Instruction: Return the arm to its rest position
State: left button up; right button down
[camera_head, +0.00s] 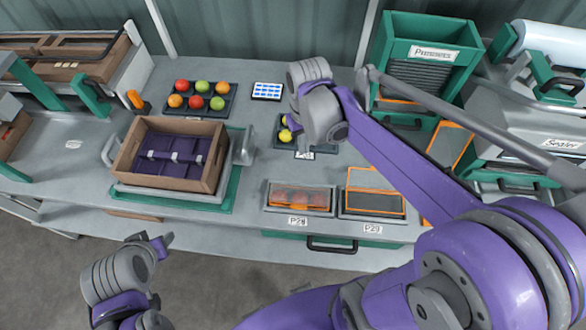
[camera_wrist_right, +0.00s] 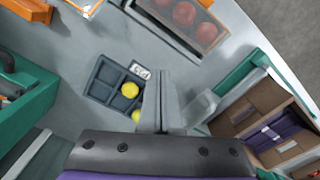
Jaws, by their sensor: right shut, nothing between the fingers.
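My right arm (camera_head: 400,165) reaches from the lower right over the worktop. Its gripper (camera_head: 291,122) is shut and empty, above a small dark tray (camera_head: 315,148) holding yellow tomatoes (camera_head: 285,135). In the right wrist view the shut fingers (camera_wrist_right: 160,85) hang beside this tray (camera_wrist_right: 104,72), partly covering the view of its yellow tomatoes (camera_wrist_right: 101,90). My left gripper (camera_head: 160,242) is at the lower left, in front of the bench; the picture does not show its jaw gap.
A cardboard box (camera_head: 128,155) with purple inserts stands left of the right gripper. Behind it is a dark tray (camera_head: 218,110) of red and green tomatoes, beside a tablet (camera_head: 267,91). Lidded bin P28 (camera_head: 299,211) and bin P29 (camera_head: 374,213) line the front. The punnet dispenser (camera_head: 459,27) stands back right.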

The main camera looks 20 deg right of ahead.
jog(key=s+a+t, duration=0.4)
jog(key=s+t, duration=0.2)
jog(key=s, duration=0.2)
jog(key=shift+s+f, duration=0.2)
jog(key=shift+f, duration=0.2)
jog(key=shift+w, duration=0.1)
